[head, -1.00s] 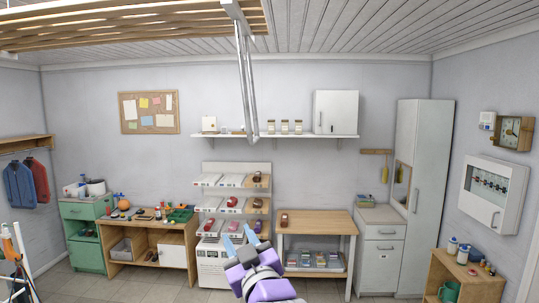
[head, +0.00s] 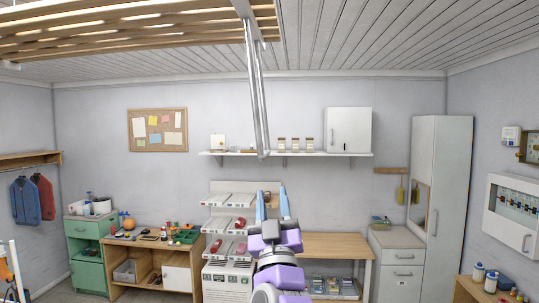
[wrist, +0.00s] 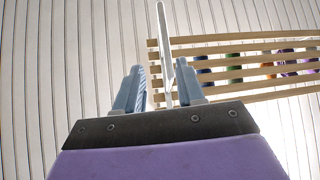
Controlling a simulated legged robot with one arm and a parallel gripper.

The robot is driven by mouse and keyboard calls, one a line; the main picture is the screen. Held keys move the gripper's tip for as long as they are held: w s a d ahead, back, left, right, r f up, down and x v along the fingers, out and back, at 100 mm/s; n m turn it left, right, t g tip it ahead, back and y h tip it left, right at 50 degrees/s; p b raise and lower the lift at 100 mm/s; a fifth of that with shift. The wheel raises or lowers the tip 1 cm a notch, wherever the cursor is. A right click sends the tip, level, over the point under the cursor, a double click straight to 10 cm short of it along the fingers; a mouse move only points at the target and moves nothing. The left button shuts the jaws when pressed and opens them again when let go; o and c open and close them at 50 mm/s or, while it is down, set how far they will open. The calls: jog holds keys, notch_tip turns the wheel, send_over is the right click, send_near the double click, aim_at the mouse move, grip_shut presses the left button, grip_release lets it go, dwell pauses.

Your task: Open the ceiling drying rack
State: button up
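The ceiling drying rack (head: 130,27) is a set of pale wooden slats at the ceiling, upper left in the head view. It also shows in the wrist view (wrist: 225,42). A long narrow metal pull bar (head: 258,100) hangs from the rack's right end, its lower end level with the wall shelf. In the wrist view the bar (wrist: 164,45) appears between and beyond the fingers. My gripper (head: 272,198) points up with its two blue-grey fingers apart, and looks empty. In the head view its tips are below the bar's lower end. Contact with the bar does not show.
A wall shelf (head: 330,154) with jars and a white cabinet (head: 348,129) is on the back wall. Below stand a stepped display (head: 232,188), a wooden table (head: 325,244) and a low bench (head: 150,246). A tall white cupboard (head: 450,190) stands right.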

aim_at(265, 152)
jog(key=p+x, duration=0.1)
jog(key=x, duration=0.8)
jog(key=shift+w+a+r, duration=0.1)
jog(key=shift+a+r, duration=0.1)
jog(key=shift+r, duration=0.1)
jog(key=shift+x, duration=0.8)
jog(key=shift+w+a+r, duration=0.3)
jog(key=shift+w+r, duration=0.05)
jog(key=shift+w, duration=0.15)
jog(key=shift+a, duration=0.1)
grip_shut()
